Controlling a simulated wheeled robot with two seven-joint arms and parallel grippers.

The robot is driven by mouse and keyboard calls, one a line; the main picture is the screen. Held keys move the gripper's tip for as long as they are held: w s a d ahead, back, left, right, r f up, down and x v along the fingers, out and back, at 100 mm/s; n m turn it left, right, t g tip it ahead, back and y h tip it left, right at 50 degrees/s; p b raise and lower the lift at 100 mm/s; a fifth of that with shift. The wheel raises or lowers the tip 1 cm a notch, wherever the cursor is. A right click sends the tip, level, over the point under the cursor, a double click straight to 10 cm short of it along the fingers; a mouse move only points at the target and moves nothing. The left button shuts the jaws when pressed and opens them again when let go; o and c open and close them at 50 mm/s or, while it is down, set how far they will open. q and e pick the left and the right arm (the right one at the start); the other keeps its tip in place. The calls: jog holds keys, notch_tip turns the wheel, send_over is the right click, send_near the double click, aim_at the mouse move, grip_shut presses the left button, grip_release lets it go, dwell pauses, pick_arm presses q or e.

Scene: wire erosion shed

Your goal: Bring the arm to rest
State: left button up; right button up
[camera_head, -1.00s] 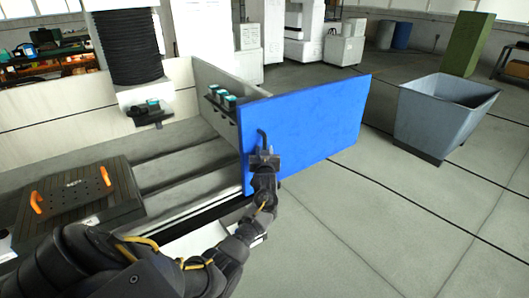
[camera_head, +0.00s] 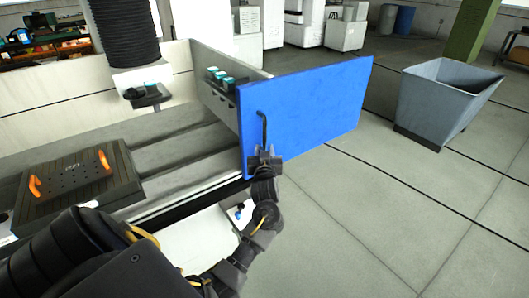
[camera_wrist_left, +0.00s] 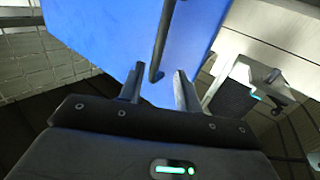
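My left arm comes in from the lower left in the head view. My left gripper (camera_head: 265,157) is in front of the blue door panel (camera_head: 310,105), just below the black bar handle (camera_head: 264,128). In the left wrist view the gripper's two fingers (camera_wrist_left: 157,84) stand apart with nothing held. The lower end of the handle (camera_wrist_left: 163,45) shows beyond and between the fingertips, against the blue panel (camera_wrist_left: 105,30). The wrist view does not make clear whether a finger touches the panel. My right gripper is not in view.
The machine's bed is on the left, with a dark plate with orange handles (camera_head: 75,178) on it. Teal-topped parts (camera_head: 221,79) sit behind the blue panel. A grey bin (camera_head: 440,100) stands on the floor at right. The floor in front is open.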

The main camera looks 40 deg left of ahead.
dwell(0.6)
pick_arm(q)
jog(key=w+d+f+m+h, duration=0.2)
jog(key=d+f+h, duration=0.15)
jog(key=f, duration=0.45)
jog(key=w+d+f+m+h, duration=0.15)
jog(key=d+f, duration=0.25)
jog(key=f, duration=0.4)
jog(key=s+d+f+m+g+h, duration=0.2)
jog(key=s+d+f, duration=0.3)
jog(key=f, duration=0.7)
jog(key=s+d+f+m+g+h, duration=0.25)
jog(key=s+f, duration=0.45)
jog(key=f, duration=0.5)
jog(key=s+d+f+m+g+h, duration=0.1)
jog(key=s+d+f+g, duration=0.1)
jog(key=s+f, duration=0.7)
jog(key=s+d+f+m+g+h, duration=0.15)
jog(key=s+f, duration=0.45)
jog(key=s, duration=0.7)
jog(key=s+f+g, duration=0.2)
jog(key=s, duration=0.9)
jog(key=s+f+g, duration=0.2)
jog(key=s, duration=1)
jog(key=shift+s+d+f+g, duration=0.2)
jog(key=shift+d+g, duration=0.1)
jog(key=shift+d, duration=0.05)
